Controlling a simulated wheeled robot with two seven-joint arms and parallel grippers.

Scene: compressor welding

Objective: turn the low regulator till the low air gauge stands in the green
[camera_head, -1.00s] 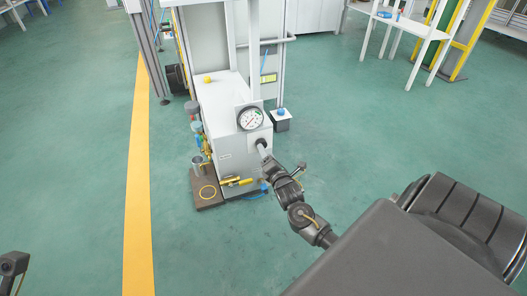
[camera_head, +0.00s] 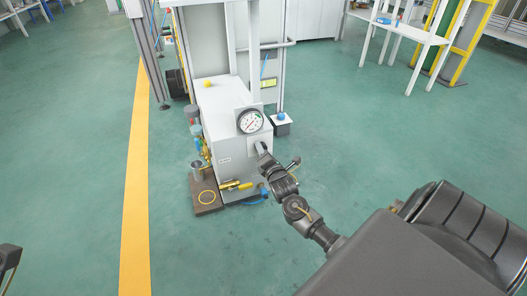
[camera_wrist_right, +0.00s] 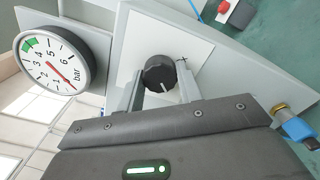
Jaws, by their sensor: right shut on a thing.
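A black round regulator knob (camera_wrist_right: 159,74) with a white mark sits on a pale plate on the cabinet front. My right gripper (camera_wrist_right: 160,84) has one finger on each side of it and is shut on it. In the head view the right gripper (camera_head: 261,150) reaches the cabinet front and hides the knob. The round white air gauge (camera_head: 249,121) stands just above.
The grey cabinet (camera_head: 229,150) has coloured valves on its left side and a yellow-handled fitting (camera_head: 237,185) low in front.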

